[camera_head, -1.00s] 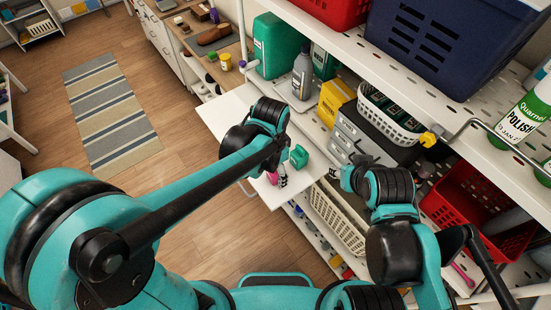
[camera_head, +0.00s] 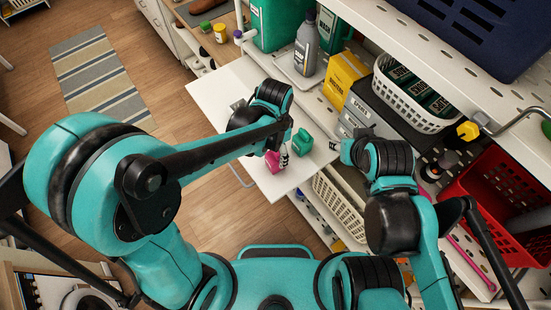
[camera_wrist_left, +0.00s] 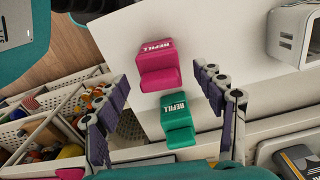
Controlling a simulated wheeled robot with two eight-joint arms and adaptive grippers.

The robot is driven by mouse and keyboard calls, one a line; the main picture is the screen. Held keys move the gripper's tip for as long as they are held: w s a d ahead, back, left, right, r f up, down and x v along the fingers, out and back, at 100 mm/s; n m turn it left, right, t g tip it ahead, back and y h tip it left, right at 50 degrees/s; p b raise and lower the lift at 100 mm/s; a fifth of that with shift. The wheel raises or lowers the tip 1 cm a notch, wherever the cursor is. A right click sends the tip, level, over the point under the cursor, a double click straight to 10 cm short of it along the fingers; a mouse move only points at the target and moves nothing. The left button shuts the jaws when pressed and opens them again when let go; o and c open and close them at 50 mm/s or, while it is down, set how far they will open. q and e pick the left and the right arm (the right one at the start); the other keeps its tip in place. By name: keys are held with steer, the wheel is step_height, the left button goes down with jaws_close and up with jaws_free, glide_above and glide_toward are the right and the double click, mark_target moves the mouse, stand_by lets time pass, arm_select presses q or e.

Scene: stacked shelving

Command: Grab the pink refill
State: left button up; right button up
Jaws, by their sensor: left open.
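The white board (camera_head: 215,92) has bare room on its left. Shelving on the right holds a grey bottle (camera_head: 305,45), a yellow box (camera_head: 345,78), a white basket (camera_head: 410,105) and a red crate (camera_head: 490,200). A bin of small items (camera_wrist_left: 40,120) shows in the wrist view.

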mark_target(276, 158)
arm_select(q)
step_height(276, 158, down, 5)
steer(key=shift+w+d+f, duration=0.1)
steer(key=shift+w, duration=0.05)
steer(key=shift+s, duration=0.2)
steer(key=c, duration=1.3)
